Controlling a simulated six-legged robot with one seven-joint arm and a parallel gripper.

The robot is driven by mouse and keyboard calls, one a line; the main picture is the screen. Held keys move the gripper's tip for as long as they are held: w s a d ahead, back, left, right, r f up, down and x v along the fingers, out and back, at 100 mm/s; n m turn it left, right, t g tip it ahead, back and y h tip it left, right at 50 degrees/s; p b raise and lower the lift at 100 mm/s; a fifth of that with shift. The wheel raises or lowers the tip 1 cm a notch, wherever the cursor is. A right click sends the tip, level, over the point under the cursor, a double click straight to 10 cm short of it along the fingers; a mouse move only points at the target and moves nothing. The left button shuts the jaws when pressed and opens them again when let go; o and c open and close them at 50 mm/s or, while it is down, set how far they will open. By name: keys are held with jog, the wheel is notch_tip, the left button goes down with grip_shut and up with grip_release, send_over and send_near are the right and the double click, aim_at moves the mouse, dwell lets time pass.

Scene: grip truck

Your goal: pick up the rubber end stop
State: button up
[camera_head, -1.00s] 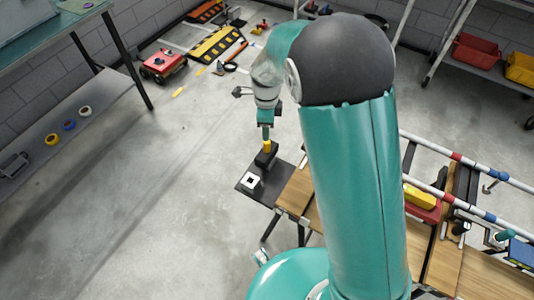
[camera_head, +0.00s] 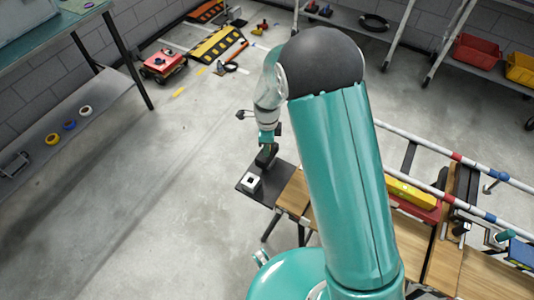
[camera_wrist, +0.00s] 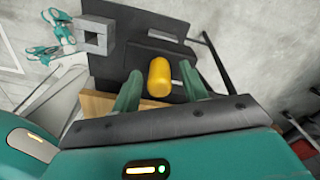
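What looks like the rubber end stop (camera_head: 265,157) is a small black block on the dark plate (camera_head: 249,190) at the end of the wooden-topped bench. A yellow rounded grip (camera_wrist: 159,78) stands up from the dark part below it in the wrist view. My gripper (camera_wrist: 160,68) is open, with one green finger on each side of the yellow grip and a visible gap on both sides. In the head view my gripper (camera_head: 267,145) is right above the black block and hides most of the yellow part.
A grey square block with a hole (camera_head: 250,182) stands on the same plate, also seen in the wrist view (camera_wrist: 93,35). A yellow and red item (camera_head: 410,192) lies on the bench beside the striped rails. The floor left of the plate is clear.

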grip_shut()
jog(key=shift+r, duration=0.2)
jog(key=shift+r, duration=0.25)
notch_tip(320, 180, up, 2)
jog(key=shift+r, duration=0.1)
jog(key=s+d+r, duration=0.5)
jog(key=s+r, duration=0.6)
jog(key=s, duration=0.2)
notch_tip(320, 180, up, 6)
jog(key=shift+r, duration=0.25)
dwell(0.4)
